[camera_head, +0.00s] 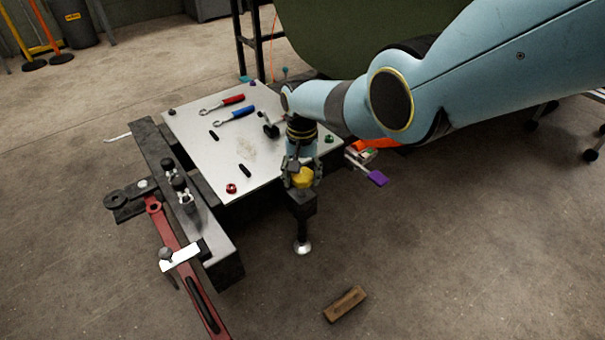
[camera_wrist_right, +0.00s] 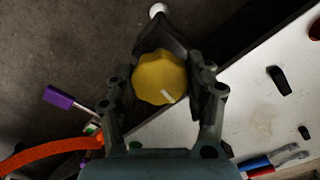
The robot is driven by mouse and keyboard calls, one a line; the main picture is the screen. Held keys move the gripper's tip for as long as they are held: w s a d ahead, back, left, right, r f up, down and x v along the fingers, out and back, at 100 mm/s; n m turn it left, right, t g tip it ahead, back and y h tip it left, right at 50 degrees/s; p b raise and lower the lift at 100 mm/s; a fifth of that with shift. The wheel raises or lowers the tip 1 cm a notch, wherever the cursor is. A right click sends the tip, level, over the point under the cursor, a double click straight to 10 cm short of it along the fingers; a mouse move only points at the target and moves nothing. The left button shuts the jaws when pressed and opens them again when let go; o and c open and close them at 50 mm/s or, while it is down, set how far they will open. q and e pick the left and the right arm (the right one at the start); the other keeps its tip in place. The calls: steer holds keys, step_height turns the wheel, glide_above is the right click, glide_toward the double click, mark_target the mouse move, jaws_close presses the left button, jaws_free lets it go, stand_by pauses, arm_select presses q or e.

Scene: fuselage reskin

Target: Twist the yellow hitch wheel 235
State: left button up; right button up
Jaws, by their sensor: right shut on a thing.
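In the right wrist view the fingers of my right gripper (camera_wrist_right: 160,85) lie on both sides of the wheel. My left gripper is not in view.
The stand's plate (camera_head: 220,160) carries a red wrench (camera_head: 222,103), a blue wrench (camera_head: 235,116) and small black handles. A purple-tipped lever (camera_head: 376,178) sticks out on the right. A red bar (camera_head: 180,255) lies at front left. A brown block (camera_head: 345,304) is on the floor.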

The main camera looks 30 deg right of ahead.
mark_target(301, 175)
steer(key=m, duration=0.4)
steer(key=shift+w+m, duration=0.1)
steer(key=shift+m, duration=0.2)
steer(key=shift+a+m, duration=0.1)
steer(key=shift+m, duration=1.8)
steer(key=o, duration=1.2)
steer(key=shift+w+r, duration=0.1)
steer(key=shift+r, duration=0.65)
step_height(301, 175, up, 10)
steer(key=shift+r, duration=0.25)
